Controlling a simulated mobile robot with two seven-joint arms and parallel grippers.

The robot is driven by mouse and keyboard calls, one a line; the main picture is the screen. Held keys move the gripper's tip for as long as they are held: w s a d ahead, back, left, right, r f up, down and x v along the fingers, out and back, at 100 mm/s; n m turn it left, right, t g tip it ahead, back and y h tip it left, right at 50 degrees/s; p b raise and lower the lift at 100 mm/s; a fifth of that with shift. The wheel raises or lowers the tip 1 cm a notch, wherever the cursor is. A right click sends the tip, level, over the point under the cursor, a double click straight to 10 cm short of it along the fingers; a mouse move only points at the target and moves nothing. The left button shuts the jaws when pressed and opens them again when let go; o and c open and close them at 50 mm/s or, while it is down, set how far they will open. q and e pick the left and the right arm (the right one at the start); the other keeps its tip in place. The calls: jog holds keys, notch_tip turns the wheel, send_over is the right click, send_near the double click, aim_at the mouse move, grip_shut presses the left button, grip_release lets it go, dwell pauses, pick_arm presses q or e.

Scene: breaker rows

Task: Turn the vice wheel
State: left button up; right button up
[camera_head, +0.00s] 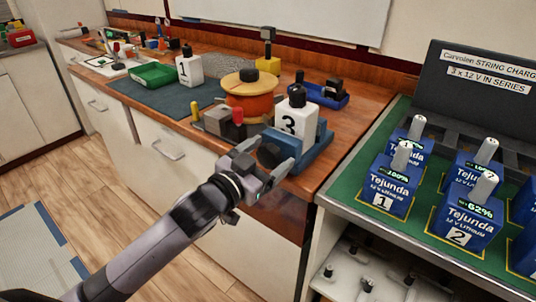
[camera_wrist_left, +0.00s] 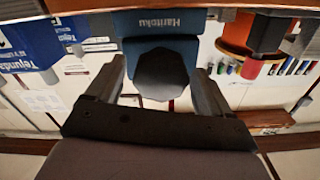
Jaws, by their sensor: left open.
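The blue vice (camera_head: 318,150) stands at the front edge of the wooden bench, near its right end. Its dark vice wheel (camera_head: 268,155) faces the front; in the left wrist view the wheel (camera_wrist_left: 162,75) is a dark many-sided disc below the vice's "Haritoku" label. My left gripper (camera_head: 266,161) is open, with one finger on each side of the wheel. In the left wrist view a gap shows between the wheel and each finger (camera_wrist_left: 160,85); whether they touch it elsewhere I cannot tell. My right gripper is not in view.
A white container marked 3 (camera_head: 293,122) stands at the vice. An orange spool (camera_head: 248,103), a grey box (camera_head: 217,120) with a red knob and a blue tray (camera_head: 322,97) are close by. Blue batteries (camera_head: 385,187) stand on the green charger shelf (camera_head: 350,220) to the right.

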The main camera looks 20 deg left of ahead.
pick_arm(q)
jog(key=shift+w, duration=0.1)
jog(key=c, duration=1)
jog(key=shift+o, duration=0.2)
jog(key=shift+m+p, duration=0.45)
jog(key=shift+m, duration=0.05)
jog(key=m+p, duration=0.1)
jog(key=m, duration=0.1)
jog(key=shift+d+r+m+p, duration=0.1)
jog(key=shift+m+p, duration=0.2)
jog(key=shift+p, duration=0.05)
jog(key=shift+d+m+p, duration=0.1)
jog(key=shift+m+p, duration=0.75)
jog(key=shift+m, duration=1.25)
